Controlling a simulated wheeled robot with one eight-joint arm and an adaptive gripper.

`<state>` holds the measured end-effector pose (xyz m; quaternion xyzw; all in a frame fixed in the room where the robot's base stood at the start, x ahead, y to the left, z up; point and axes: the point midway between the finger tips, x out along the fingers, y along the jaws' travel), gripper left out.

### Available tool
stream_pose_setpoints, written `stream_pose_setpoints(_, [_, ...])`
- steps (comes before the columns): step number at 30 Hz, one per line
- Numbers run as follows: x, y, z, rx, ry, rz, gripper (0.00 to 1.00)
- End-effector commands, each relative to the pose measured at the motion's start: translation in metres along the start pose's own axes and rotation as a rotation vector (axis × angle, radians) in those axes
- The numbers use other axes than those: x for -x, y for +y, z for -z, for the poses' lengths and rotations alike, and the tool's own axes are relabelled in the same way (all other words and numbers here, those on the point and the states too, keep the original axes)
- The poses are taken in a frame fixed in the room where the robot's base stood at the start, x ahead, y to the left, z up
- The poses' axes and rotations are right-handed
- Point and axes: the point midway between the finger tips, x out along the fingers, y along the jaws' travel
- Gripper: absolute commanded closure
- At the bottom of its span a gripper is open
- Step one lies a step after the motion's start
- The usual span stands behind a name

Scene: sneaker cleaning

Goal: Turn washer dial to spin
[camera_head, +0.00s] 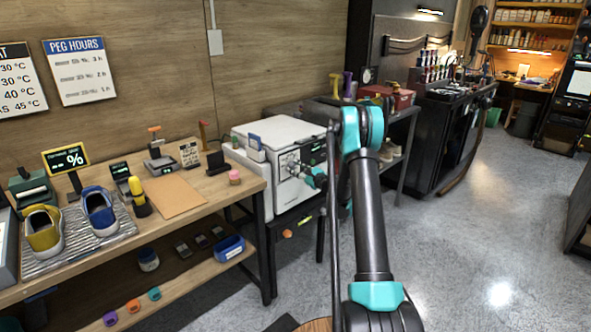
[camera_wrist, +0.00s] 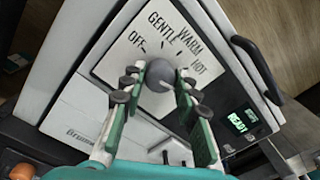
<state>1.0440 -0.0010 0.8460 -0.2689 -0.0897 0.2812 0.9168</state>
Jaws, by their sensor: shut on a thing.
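The washer (camera_head: 283,135) is a white box-shaped machine beyond the wooden bench in the head view. Its dial is a round grey knob (camera_wrist: 160,75) on a white plate in the wrist view. The plate carries the words OFF, GENTLE, WARM and HOT; I read no SPIN label. My gripper (camera_wrist: 158,82) is shut on the dial, one green finger with dark pads on each side. In the head view my gripper (camera_head: 303,172) is at the washer's front, and it partly hides the dial. I cannot tell where the dial points.
A small lit display (camera_wrist: 240,121) reads READY right of the dial, near a dark handle (camera_wrist: 258,68). The wooden bench (camera_head: 222,197) stands left of the washer, with a yellow shoe (camera_head: 43,231) and a blue shoe (camera_head: 99,211) on a ribbed mat. Floor at right is clear.

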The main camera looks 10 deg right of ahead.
Motion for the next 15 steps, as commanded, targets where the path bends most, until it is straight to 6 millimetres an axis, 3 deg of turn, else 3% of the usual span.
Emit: stream_pose_setpoints(15, [0.0015,0.0002,0.0012,-0.083,0.005,-0.001,0.99])
